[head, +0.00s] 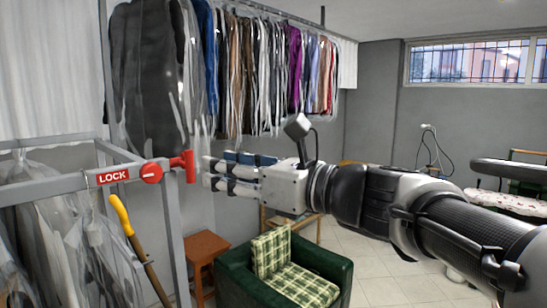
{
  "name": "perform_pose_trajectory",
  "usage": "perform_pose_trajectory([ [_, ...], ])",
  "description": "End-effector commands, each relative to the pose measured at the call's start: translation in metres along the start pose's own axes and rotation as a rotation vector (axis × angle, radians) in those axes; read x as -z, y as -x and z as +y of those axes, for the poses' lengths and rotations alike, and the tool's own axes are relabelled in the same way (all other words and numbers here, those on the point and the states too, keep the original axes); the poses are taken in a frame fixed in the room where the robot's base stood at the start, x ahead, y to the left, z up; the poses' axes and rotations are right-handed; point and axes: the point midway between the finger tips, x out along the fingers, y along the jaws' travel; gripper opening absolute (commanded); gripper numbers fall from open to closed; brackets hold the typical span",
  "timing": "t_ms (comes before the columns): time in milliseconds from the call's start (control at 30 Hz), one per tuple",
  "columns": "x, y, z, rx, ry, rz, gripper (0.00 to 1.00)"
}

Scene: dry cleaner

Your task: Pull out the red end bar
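The red end bar (189,166) is a short upright red piece at the right end of the grey rail, beside the round red knob (151,173).
The grey rack frame (170,235) holds bagged garments (60,245) at the left. A yellow-handled tool (122,215) leans beside it. A green armchair (235,275) and a brown stool (205,247) stand below my gripper. Bagged clothes (255,75) hang behind.

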Motion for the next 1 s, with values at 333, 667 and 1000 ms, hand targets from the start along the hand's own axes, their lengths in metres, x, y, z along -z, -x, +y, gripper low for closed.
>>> perform_pose_trajectory([
  [333,-0.001,-0.065,0.000,-0.002,0.000,0.001,0.33],
  [667,0.000,-0.080,0.000,0.001,0.002,0.000,0.33],
  [1000,0.000,-0.079,0.000,0.001,0.002,0.000,0.20],
])
